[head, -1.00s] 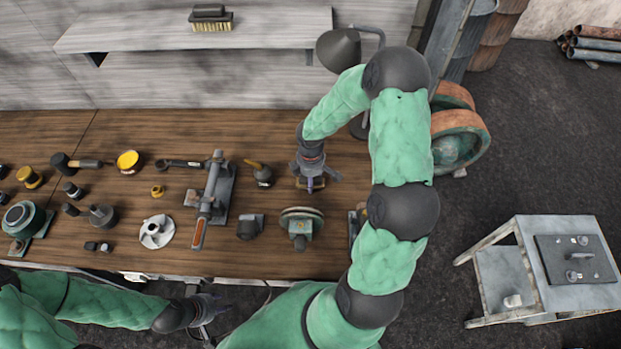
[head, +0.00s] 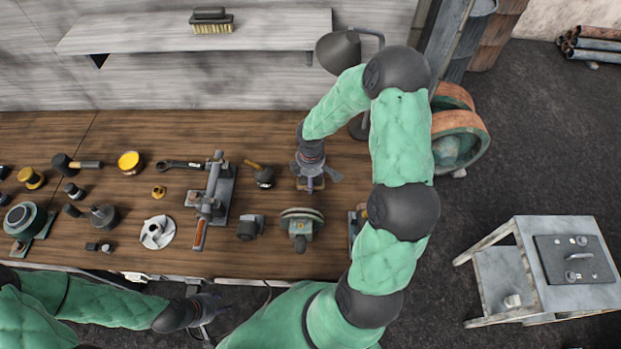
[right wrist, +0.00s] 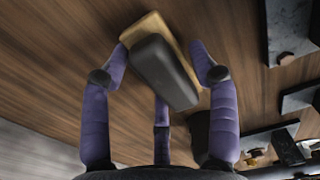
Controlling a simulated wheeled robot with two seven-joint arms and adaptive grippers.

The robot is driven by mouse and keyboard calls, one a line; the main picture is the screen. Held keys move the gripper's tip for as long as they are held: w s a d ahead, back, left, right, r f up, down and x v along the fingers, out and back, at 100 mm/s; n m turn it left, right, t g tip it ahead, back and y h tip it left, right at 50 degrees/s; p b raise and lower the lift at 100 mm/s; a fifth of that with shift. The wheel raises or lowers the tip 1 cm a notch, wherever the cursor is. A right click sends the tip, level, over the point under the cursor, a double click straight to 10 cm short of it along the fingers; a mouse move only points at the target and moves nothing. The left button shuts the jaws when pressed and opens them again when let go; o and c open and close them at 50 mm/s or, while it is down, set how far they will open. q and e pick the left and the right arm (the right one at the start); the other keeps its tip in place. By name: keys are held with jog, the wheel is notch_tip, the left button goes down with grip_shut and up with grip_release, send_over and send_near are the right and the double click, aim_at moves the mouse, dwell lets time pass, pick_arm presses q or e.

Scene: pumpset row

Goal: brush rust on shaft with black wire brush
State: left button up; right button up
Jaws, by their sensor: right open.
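A brush with a black handle block (right wrist: 165,73) and a tan lower part lies on the wooden bench in the right wrist view. My right gripper (right wrist: 163,62) is open, with its purple fingers on both sides of the brush and gaps still showing. In the head view the right gripper (head: 313,180) is low over the bench, largely covering this brush. A second black brush (head: 211,21) with yellowish bristles sits on the back shelf. My left gripper (head: 205,308) is in front of the bench, too small and dark to read. I cannot clearly make out the rusty shaft.
A small metal table (head: 520,270) stands at right.

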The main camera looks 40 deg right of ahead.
jog(key=shift+r+p, duration=0.35)
jog(key=shift+r, duration=0.2)
jog(key=c, duration=0.9)
jog(key=shift+c, duration=0.2)
jog(key=shift+r, duration=0.15)
jog(key=shift+r+p, duration=2.45)
jog(key=shift+r, duration=0.45)
